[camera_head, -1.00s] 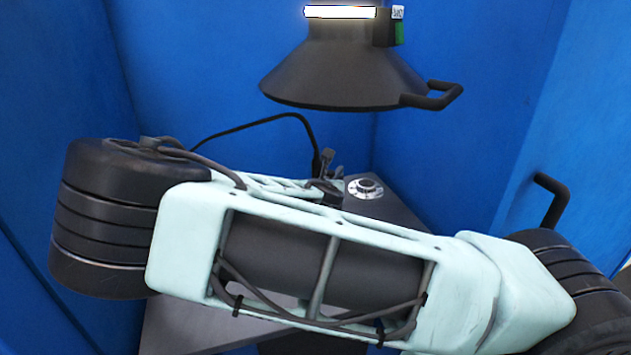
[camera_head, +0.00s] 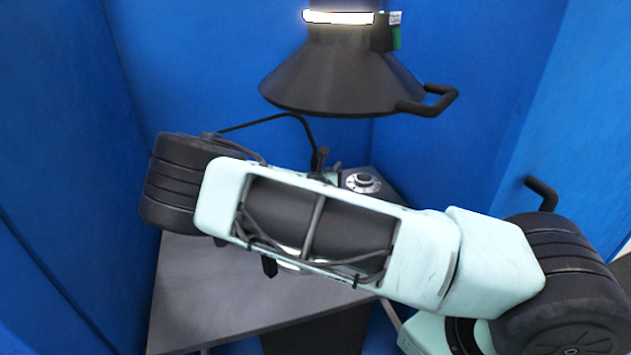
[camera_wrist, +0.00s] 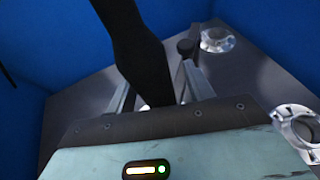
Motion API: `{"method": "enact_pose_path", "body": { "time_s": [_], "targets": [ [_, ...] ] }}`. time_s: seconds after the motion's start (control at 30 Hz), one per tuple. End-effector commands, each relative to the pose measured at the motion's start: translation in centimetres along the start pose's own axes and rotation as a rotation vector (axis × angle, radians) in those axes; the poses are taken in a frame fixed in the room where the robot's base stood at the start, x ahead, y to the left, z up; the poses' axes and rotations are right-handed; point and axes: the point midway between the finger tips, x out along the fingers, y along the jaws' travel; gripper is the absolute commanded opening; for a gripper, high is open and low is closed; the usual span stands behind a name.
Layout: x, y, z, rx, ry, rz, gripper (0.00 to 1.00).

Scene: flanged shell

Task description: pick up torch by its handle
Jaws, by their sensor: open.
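In the wrist view, a thick, dark, bent shape (camera_wrist: 138,45), which looks like the torch, runs from the top edge down between the two fingers of my gripper (camera_wrist: 157,82). The fingers stand apart on either side of it. Whether either finger touches it cannot be told, and its lower end is hidden by my gripper body. In the head view, a thin black cable arcs down to a dark upright piece (camera_head: 319,160), likely part of the torch, just behind my arm. My arm hides the rest of it, and my gripper is largely hidden there.
A grey table (camera_head: 205,290) stands in a blue-walled corner (camera_head: 430,160). A round silver dial (camera_head: 362,183) sits on its right side. A black conical hood (camera_head: 340,75) with a side handle hangs above. A silver ring-shaped part (camera_wrist: 297,127) lies right of my gripper. The table's front left is bare.

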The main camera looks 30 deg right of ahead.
Motion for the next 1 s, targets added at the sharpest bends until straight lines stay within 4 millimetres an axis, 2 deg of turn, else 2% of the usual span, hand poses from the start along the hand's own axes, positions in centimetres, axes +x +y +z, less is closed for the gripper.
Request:
{"method": "enact_pose_path", "body": {
  "time_s": [0.03, 0.2, 0.67, 0.87, 1.0],
  "targets": [
    [0.0, 0.0, 0.0, 0.0, 0.0, 0.0, 0.47],
    [0.0, 0.0, 0.0, 0.0, 0.0, 0.0, 0.0],
    [-0.3, 0.1, 0.9, 0.002, -0.003, 0.001, 0.0],
    [-1.3, 0.1, 3.1, 0.005, -0.004, 0.001, 0.0],
    [-2.3, 0.1, 5.5, 0.005, -0.004, 0.002, 0.0]
  ]
}}
